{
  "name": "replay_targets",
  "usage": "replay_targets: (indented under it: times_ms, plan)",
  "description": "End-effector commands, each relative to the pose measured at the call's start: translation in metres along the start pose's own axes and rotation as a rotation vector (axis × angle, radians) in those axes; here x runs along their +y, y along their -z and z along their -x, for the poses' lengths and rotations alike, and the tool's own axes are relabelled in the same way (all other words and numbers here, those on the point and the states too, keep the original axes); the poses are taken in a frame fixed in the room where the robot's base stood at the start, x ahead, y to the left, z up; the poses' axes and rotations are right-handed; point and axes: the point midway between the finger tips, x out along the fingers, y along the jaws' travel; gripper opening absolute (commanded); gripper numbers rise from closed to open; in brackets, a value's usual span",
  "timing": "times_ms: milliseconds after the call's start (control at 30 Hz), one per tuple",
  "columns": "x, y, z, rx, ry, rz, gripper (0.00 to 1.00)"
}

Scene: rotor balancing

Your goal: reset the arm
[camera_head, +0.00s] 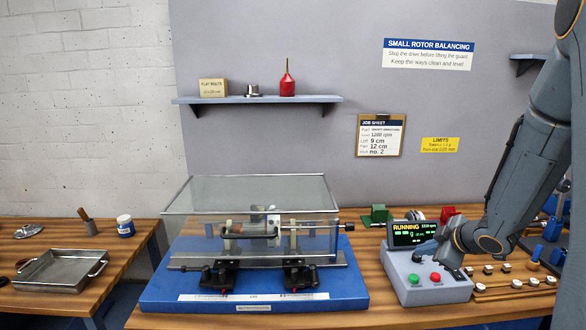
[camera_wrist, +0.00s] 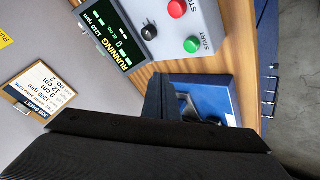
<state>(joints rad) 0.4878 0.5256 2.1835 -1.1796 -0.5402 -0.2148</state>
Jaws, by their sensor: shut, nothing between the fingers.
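My arm (camera_head: 535,135) comes down from the upper right of the head view, bent, with its wrist over the right side of the grey control box (camera_head: 425,292). My gripper (camera_head: 452,264) is shut and empty, close to the box; whether it touches is unclear. In the wrist view my gripper (camera_wrist: 160,98) is a dark shape beside the box. The box has a red button (camera_head: 436,276) and a green button (camera_head: 414,278). Its display (camera_head: 408,233) reads RUNNING. Both buttons also show in the wrist view, red (camera_wrist: 177,8) and green (camera_wrist: 192,45).
The balancing machine (camera_head: 155,294) with its closed clear guard (camera_head: 250,187) stands left of the box. A wooden rack (camera_head: 515,293) with several small parts lies right of the box. A metal tray (camera_head: 62,288) is on the left table. A shelf (camera_head: 320,99) is on the wall.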

Motion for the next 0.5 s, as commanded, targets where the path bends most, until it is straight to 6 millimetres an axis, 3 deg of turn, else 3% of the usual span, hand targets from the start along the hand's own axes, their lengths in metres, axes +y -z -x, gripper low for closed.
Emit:
replay_targets:
  times_ms: [333,500]
  plan:
    - [-0.004,0.003,-0.003,-0.032,-0.01,-0.033,0.0]
    - [-0.03,0.011,-0.003,-0.185,-0.04,-0.213,0.0]
